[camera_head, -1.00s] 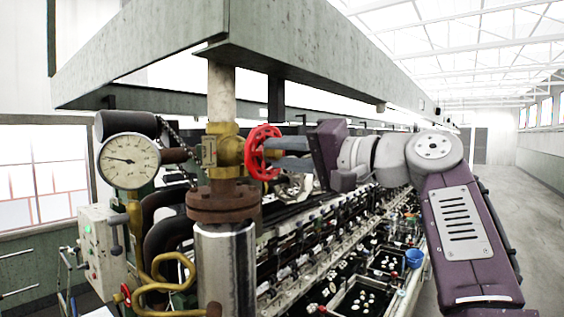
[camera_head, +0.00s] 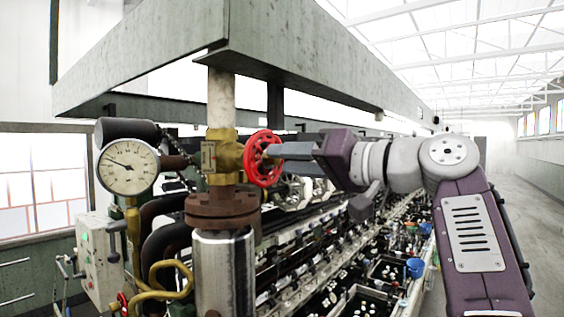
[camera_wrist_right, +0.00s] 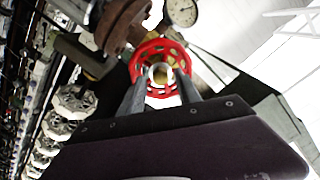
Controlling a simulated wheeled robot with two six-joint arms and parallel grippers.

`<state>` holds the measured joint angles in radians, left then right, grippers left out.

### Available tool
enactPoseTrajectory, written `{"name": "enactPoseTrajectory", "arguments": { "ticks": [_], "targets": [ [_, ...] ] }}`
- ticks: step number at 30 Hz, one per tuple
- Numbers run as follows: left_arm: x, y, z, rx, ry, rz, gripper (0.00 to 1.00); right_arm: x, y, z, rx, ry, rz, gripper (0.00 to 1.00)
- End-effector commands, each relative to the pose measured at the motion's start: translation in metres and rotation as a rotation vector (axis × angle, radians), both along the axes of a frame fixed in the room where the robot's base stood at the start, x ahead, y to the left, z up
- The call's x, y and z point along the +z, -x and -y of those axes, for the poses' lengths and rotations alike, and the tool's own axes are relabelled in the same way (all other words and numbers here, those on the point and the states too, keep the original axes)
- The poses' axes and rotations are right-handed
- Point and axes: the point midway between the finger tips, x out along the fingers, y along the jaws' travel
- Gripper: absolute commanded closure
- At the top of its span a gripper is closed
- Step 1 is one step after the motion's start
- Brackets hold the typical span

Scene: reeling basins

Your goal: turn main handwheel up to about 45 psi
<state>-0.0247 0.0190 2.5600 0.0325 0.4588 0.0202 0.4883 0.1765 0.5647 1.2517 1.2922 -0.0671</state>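The main handwheel (camera_head: 264,146) is a red spoked wheel on a brass valve (camera_head: 226,156) in the head view. It faces right, and shows as a red ring in the wrist view (camera_wrist_right: 134,66). My right gripper (camera_head: 272,158) reaches it from the right. Its two fingers stand apart, tips at the wheel's face, on either side of the hub in the wrist view (camera_wrist_right: 163,80). Whether they touch it I cannot tell. The round white pressure gauge (camera_head: 127,165) is left of the valve; its needle points left and slightly up. Its numbers are too small to read. My left gripper is not in view.
A rusty flange (camera_head: 222,209) and a shiny vertical pipe (camera_head: 224,270) stand below the valve. A large grey-green hood (camera_head: 300,60) hangs overhead. Reeling machinery with basins (camera_head: 385,270) runs back behind my right arm. The aisle at far right is clear.

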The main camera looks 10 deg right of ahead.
Motion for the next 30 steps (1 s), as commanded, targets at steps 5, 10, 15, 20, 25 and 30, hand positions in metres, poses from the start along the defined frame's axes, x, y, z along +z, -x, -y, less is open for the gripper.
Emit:
{"name": "enactPoseTrajectory", "arguments": {
  "ticks": [5, 10, 15, 20, 25, 30],
  "targets": [
    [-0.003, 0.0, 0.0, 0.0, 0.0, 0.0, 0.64, -0.001, 0.011, 0.008, -0.001, 0.001, 0.0, 0.6],
    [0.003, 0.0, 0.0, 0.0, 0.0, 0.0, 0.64, 0.003, 0.012, 0.007, 0.001, -0.098, -0.076, 0.6],
    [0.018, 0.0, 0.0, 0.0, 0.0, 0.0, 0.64, 0.005, 0.012, 0.007, 0.0, -0.436, -0.341, 0.6],
    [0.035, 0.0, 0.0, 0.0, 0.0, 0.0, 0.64, 0.006, 0.011, 0.007, -0.001, -0.757, -0.591, 0.6],
    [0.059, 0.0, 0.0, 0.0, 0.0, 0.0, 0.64, 0.009, 0.011, 0.007, -0.002, -1.108, -0.864, 0.6],
    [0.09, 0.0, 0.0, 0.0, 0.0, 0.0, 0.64, 0.011, 0.011, 0.007, -0.003, -1.469, -1.145, 0.6]
  ]
}}
